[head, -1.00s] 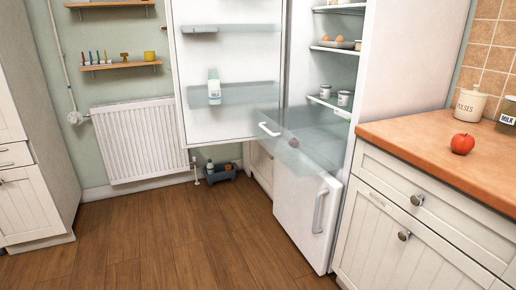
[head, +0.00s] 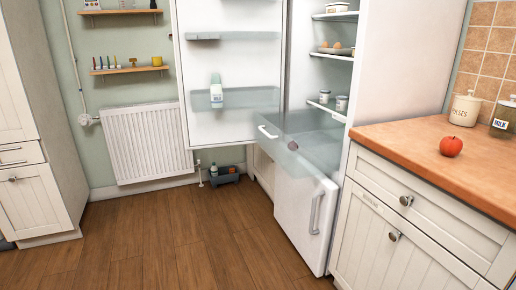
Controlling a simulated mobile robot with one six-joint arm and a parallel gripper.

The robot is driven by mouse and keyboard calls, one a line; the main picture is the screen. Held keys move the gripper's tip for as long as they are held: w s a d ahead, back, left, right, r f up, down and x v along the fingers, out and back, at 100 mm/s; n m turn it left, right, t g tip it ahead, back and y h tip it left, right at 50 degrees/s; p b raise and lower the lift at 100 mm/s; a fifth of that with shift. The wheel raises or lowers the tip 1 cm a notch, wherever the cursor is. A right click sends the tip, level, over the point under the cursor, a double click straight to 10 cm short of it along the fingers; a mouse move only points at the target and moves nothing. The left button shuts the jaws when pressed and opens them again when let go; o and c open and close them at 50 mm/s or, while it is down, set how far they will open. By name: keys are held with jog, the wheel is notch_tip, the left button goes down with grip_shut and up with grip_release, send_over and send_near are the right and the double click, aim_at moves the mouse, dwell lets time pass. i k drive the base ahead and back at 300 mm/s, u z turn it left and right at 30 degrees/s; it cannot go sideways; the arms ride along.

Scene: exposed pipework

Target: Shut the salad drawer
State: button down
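The fridge stands with its door (head: 262,68) swung wide open to the left. The salad drawer (head: 318,147) is a clear, see-through bin at the bottom of the fridge compartment, and it is pulled out past the shelves. A white bar handle (head: 268,132) is on its front. A round dark reddish item (head: 293,146) shows through the drawer. My gripper is not in view.
Below the drawer is a shut white lower door (head: 300,215) with a grey handle. A counter (head: 425,150) with a red apple (head: 451,146) stands at the right. The wooden floor (head: 185,245) in front is clear. A radiator (head: 148,142) is at the back left.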

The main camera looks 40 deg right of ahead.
aim_at(261, 128)
jog(key=z, duration=0.1)
jog(key=i, duration=0.95)
jog(key=u, duration=0.05)
